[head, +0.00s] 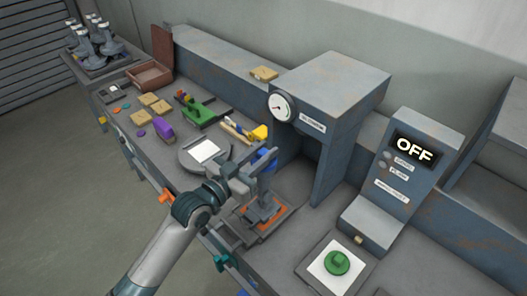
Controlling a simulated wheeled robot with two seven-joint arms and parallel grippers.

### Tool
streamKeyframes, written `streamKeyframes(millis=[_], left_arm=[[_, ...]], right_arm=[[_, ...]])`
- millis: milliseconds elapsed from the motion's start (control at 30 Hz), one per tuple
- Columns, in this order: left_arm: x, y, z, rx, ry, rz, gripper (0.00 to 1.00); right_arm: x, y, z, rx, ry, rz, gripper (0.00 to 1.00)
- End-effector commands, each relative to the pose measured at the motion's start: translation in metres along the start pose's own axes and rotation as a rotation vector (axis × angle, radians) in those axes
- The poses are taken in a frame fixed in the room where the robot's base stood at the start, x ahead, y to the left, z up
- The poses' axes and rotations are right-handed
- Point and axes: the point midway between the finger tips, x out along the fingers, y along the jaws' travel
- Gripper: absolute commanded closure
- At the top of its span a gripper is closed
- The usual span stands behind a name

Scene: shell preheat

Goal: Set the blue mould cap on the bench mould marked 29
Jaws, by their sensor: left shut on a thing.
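My left gripper (258,167) comes in from the lower left and is shut on the blue mould cap (266,153). Only part of the cap shows, between and around the fingers. A grey mould-like post (264,208) on a base with orange edging stands on the bench below the gripper. The cap appears above this post; whether they touch cannot be told. No number 29 can be read on it. My right gripper is not in view.
A green knobbed piece (338,262) sits on a white pad at the front right. A grey press with a dial (282,107) and a control box reading OFF (414,150) stand behind.

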Motion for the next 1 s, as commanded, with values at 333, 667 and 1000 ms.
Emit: streamKeyframes(millis=[333, 667, 1000], left_arm=[[0.000, 0.000, 0.001, 0.000, 0.000, 0.000, 0.71], [-0.009, 0.000, 0.001, 0.000, -0.002, 0.000, 0.71], [-0.032, 0.000, 0.001, -0.001, -0.001, 0.000, 0.71]], right_arm=[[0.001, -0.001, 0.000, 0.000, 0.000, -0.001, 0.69], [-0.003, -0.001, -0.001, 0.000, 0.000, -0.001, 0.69], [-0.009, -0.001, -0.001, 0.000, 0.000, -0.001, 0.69]])
